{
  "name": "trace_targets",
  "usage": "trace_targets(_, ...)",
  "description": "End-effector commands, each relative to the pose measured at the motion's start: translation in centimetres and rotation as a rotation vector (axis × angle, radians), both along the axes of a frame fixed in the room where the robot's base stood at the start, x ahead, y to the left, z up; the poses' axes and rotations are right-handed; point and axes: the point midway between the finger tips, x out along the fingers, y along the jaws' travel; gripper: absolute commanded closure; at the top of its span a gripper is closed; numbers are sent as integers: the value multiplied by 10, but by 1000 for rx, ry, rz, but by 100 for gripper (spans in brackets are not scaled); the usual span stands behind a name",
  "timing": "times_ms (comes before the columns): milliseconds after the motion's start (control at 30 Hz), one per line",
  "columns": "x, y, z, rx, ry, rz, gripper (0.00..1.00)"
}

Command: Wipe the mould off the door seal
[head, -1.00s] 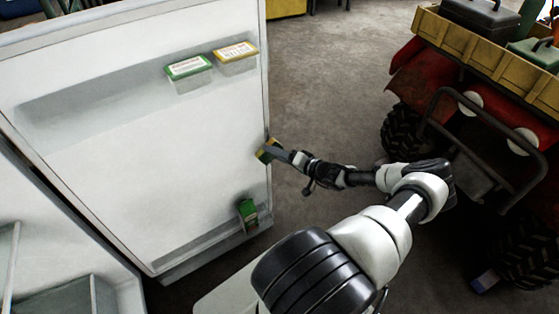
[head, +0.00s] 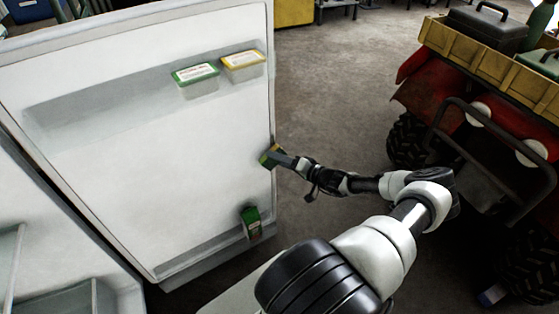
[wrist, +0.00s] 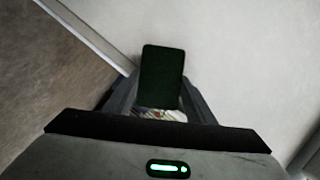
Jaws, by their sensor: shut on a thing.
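The open fridge door (head: 150,150) fills the left of the head view, its white inner face towards me. Its door seal (head: 271,100) runs down the right edge. My gripper (head: 276,158) is shut on a small sponge (head: 268,156), green and yellow, at that edge about halfway down. The sponge looks to be against the door edge, but I cannot tell if it touches the seal. In the wrist view the sponge (wrist: 163,78) shows its dark green side between the fingers, with the pale door behind. I cannot make out any mould.
Two tubs, green-lidded (head: 195,75) and yellow-lidded (head: 243,62), sit on the upper door shelf. A green carton (head: 251,222) stands in the lower door shelf. A red quad (head: 450,110) with a yellow rack stands at the right. Open floor (head: 335,90) lies between door and quad.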

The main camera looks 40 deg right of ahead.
Motion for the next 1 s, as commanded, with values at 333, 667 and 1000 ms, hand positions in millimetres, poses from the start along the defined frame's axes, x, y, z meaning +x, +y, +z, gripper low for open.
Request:
trace_targets(333, 7, -1, -1, -1, 1, 0, 68)
trace_targets(667, 14, -2, 0, -1, 0, 0, 68)
trace_targets(1000, 21, -2, 0, 0, 0, 0, 68)
